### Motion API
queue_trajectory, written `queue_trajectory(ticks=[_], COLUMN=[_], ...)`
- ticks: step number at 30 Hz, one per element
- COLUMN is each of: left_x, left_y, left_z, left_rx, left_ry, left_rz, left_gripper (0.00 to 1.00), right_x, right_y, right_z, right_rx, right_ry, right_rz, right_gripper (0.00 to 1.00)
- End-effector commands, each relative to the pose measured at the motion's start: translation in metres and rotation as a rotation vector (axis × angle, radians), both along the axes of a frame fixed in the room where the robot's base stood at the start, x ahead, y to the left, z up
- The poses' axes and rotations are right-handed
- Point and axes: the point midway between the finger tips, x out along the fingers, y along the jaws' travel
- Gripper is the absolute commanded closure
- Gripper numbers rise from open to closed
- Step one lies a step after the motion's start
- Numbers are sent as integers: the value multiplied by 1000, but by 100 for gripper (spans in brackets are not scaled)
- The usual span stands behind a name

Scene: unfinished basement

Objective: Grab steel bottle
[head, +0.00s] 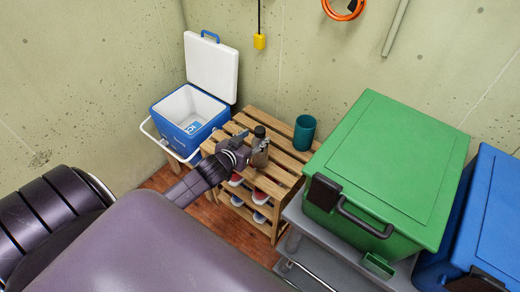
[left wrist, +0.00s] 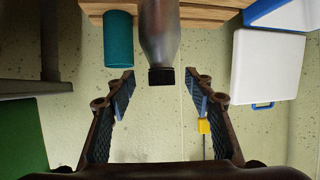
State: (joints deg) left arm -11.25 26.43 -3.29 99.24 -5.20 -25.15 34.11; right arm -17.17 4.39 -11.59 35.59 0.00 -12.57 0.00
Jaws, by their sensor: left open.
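The steel bottle (head: 260,157) is grey-brown with a black cap and stands upright on the wooden slatted rack. My left gripper (head: 250,143) is open at the bottle's upper part and partly covers it in the head view. In the left wrist view, which is upside down, the bottle (left wrist: 160,35) comes in from the top with its cap between the two spread fingertips of the gripper (left wrist: 159,82). Gaps show on both sides of the cap. I see no contact. My right gripper is not in view.
A teal cup (head: 305,132) stands on the rack (head: 288,160) to the bottle's right. A blue and white cooler (head: 190,115) with its lid up is at left. A green bin (head: 390,165) on a grey cart and a blue bin (head: 490,220) stand at right. Shoes sit on the lower shelves.

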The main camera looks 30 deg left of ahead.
Motion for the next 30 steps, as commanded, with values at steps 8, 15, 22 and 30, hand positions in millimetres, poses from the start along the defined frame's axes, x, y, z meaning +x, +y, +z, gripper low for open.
queue_trajectory(ticks=[8,15,22,30], left_x=[28,45,46,46], left_y=[6,7,7,7], left_z=[-14,-24,-24,-24], left_rx=[1,0,0,0], left_ry=[0,1,0,1], left_rz=[0,0,-1,0], left_gripper=[51,51,51,78], right_x=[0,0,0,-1], right_y=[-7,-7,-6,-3], right_z=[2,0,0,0], right_rx=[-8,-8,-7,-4], right_ry=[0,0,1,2], right_rz=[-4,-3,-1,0], right_gripper=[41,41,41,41])
